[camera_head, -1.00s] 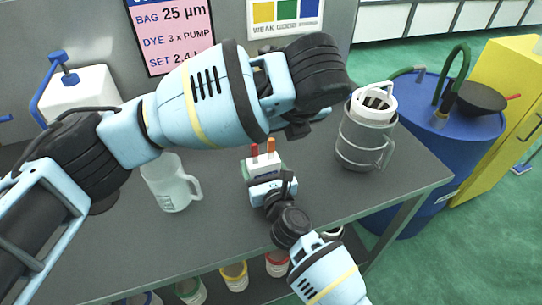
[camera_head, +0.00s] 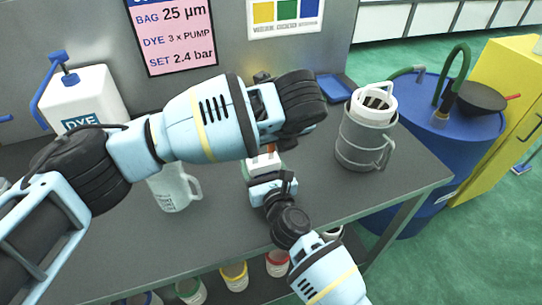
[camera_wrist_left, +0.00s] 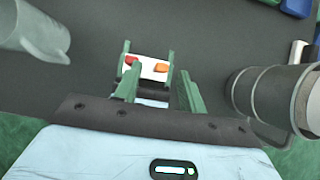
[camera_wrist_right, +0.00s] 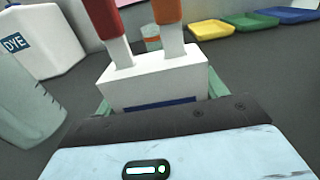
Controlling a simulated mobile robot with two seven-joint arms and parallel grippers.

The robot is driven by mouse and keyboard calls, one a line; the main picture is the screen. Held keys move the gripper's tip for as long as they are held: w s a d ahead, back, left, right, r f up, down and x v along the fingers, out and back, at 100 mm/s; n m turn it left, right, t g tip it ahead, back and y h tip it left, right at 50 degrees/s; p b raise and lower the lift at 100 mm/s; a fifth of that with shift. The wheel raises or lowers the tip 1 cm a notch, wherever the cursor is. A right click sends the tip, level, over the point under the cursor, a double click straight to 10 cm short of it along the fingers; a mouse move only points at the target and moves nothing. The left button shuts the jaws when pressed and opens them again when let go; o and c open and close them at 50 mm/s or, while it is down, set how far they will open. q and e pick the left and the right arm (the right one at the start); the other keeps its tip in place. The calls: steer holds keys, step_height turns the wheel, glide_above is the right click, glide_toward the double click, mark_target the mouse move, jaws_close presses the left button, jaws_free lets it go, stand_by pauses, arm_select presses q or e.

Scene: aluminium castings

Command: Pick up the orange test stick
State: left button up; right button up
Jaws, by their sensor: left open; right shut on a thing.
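A white block (camera_wrist_right: 150,80) holds two upright sticks with pale lower parts, a red-topped stick (camera_wrist_right: 105,18) and the orange test stick (camera_wrist_right: 168,12). My right gripper (camera_head: 272,182) is shut on the white block just above the bench. The left wrist view looks down on the orange top (camera_wrist_left: 160,69), to the right of the red top (camera_wrist_left: 131,60). My left gripper (camera_wrist_left: 158,88) is open, its fingers apart and empty, near the block and slightly below the sticks in that picture. In the head view my left wrist hides most of the sticks.
A translucent jug (camera_head: 172,192) stands left of the block. A grey metal jug (camera_head: 362,145) with a white basket stands right. A white DYE container (camera_head: 85,98) and blue tray (camera_head: 336,88) are at the back. Bare bench (camera_head: 215,222) lies in front.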

mark_target(271, 151)
arm_select(q)
steer(key=shift+x, duration=2.3)
steer(key=shift+s+d, duration=0.15)
steer(key=shift+s, duration=0.05)
jaws_close()
